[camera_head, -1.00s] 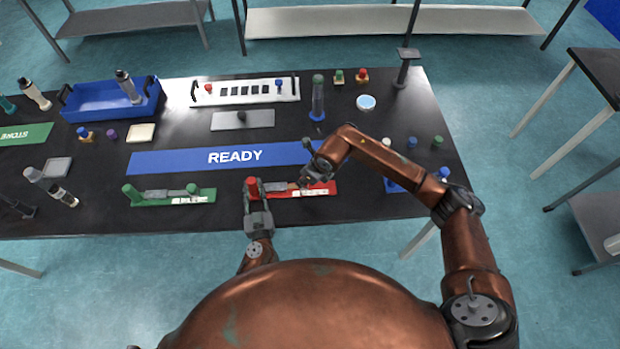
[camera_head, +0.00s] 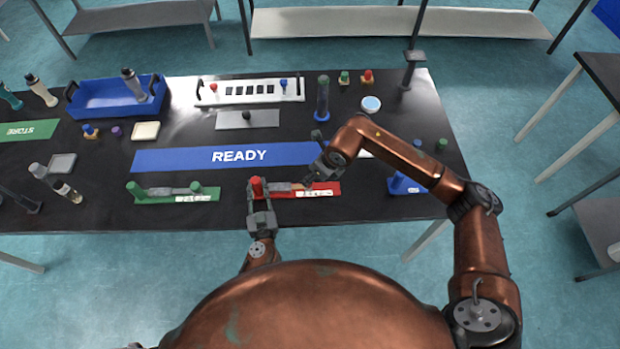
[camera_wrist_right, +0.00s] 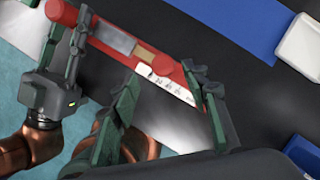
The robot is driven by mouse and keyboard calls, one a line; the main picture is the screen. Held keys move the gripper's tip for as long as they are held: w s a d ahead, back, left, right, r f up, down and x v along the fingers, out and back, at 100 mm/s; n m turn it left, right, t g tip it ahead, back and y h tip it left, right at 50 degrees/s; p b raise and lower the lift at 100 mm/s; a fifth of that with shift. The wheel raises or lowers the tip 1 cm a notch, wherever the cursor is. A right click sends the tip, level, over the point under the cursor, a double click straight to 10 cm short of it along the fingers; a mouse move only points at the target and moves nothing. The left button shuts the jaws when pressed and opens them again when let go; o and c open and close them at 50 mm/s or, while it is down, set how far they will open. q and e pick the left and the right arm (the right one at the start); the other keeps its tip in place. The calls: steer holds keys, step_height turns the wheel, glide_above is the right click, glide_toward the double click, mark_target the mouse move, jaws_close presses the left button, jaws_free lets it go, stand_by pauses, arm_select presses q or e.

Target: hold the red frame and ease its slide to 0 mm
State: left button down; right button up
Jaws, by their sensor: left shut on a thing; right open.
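The red frame (camera_head: 328,189) lies on the black table in front of the blue READY strip. It has a red post (camera_head: 257,187) at its left end, a grey slide and a white scale. My left gripper (camera_head: 259,197) is shut on its left end. In the right wrist view the frame (camera_wrist_right: 127,50) runs diagonally, with the grey slide (camera_wrist_right: 112,38), a brass-coloured part and the scale (camera_wrist_right: 165,82). My right gripper (camera_head: 311,180) is open over the right part of the frame. Its fingers (camera_wrist_right: 170,98) are apart, one near a red knob (camera_wrist_right: 188,66). The slide's reading is too small to tell.
A similar green frame (camera_head: 172,195) lies to the left. The blue READY strip (camera_head: 185,158) is just behind. A blue stand (camera_head: 406,187) is to the right. A blue tray (camera_head: 96,103) and a white rack (camera_head: 207,97) stand farther back.

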steer(key=v, duration=0.6)
arm_select(q)
steer(key=c, duration=1.5)
jaws_free()
steer(key=shift+s, duration=0.1)
